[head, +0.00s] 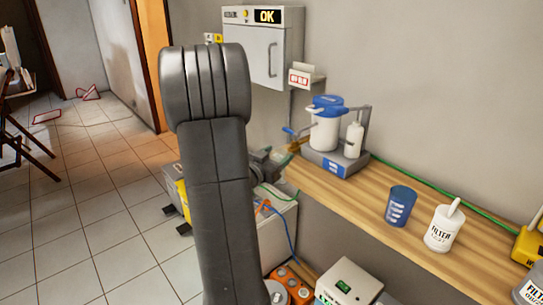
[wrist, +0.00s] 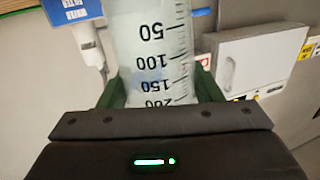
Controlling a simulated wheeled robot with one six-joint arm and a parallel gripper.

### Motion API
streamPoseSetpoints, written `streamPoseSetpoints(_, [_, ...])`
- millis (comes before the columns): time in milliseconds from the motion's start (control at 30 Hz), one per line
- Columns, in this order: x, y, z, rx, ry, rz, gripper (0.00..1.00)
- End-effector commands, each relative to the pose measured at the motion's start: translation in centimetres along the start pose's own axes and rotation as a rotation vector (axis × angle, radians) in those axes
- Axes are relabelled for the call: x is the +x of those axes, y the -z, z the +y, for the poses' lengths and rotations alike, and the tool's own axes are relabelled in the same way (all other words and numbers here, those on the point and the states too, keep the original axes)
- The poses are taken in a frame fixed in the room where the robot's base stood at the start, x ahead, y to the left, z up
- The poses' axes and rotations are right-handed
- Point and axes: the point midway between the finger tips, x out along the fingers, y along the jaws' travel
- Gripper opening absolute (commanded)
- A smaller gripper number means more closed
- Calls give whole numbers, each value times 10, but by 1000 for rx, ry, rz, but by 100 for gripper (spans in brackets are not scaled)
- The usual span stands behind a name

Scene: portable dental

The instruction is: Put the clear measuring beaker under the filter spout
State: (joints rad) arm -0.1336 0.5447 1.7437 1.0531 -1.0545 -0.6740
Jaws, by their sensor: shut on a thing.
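The clear measuring beaker (wrist: 150,45), with black graduation marks from 50 to 200, stands between the green fingers of my gripper (wrist: 158,92) in the wrist view. The fingers are shut on it. The marks read upside down in this view. In the head view my arm hides the gripper and the beaker. The water filter (head: 324,130), a white canister with a blue lid on a grey base, stands at the far end of the wooden shelf. A blue spout (head: 290,131) sticks out to its left. Part of the blue filter base (wrist: 72,10) shows at the wrist view's top left.
A blue cup (head: 400,206) and a white filter container (head: 444,229) stand on the wooden shelf (head: 350,204). A white cabinet (head: 268,45) with an OK display hangs on the wall. A green cord runs along the shelf's back. Equipment boxes stand below.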

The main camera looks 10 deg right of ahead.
Motion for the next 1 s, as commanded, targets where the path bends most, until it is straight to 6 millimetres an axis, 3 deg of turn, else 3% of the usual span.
streamPoseSetpoints(67, [7,-9,3,0,-2,1,37])
streamPoseSetpoints(1000, [89,-5,24,0,0,0,37])
